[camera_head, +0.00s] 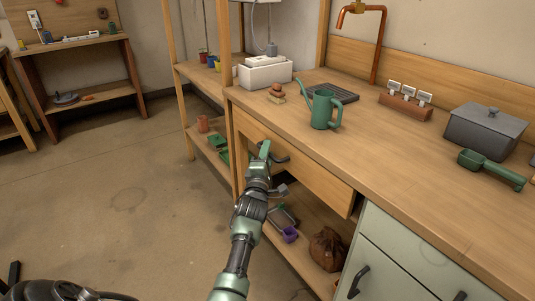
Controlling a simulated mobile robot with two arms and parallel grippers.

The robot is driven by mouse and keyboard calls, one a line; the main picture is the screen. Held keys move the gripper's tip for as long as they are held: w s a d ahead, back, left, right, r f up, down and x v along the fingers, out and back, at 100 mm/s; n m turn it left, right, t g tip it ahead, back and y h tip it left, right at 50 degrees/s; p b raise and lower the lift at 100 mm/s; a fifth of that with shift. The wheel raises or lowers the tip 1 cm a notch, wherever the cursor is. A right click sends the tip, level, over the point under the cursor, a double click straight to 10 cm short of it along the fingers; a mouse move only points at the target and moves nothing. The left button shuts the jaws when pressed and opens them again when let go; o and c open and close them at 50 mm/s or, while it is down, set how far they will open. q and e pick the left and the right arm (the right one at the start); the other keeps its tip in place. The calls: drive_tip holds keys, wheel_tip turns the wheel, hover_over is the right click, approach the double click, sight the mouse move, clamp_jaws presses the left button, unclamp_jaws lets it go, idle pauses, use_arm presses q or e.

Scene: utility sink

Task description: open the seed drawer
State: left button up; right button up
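A wooden drawer (315,180) sits under the front edge of the wooden counter. Its front looks flush or nearly so; I cannot tell whether it stands out slightly. A dark handle (281,158) shows on its front, partly hidden by my gripper. My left gripper (264,151) is at the drawer front, right beside the handle. Whether its fingers touch or close around the handle is hidden. My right gripper is not in view.
On the counter are a green watering can (321,108), a grey lidded box (487,130), a green scoop (491,168) and a rack of labels (405,102). A green-grey cabinet (400,262) stands right of the drawer. A brown sack (328,248) lies on the shelf below. Open floor lies left.

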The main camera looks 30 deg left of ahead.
use_arm(q)
clamp_jaws()
drive_tip(key=shift+f, duration=0.1)
idle(1.2)
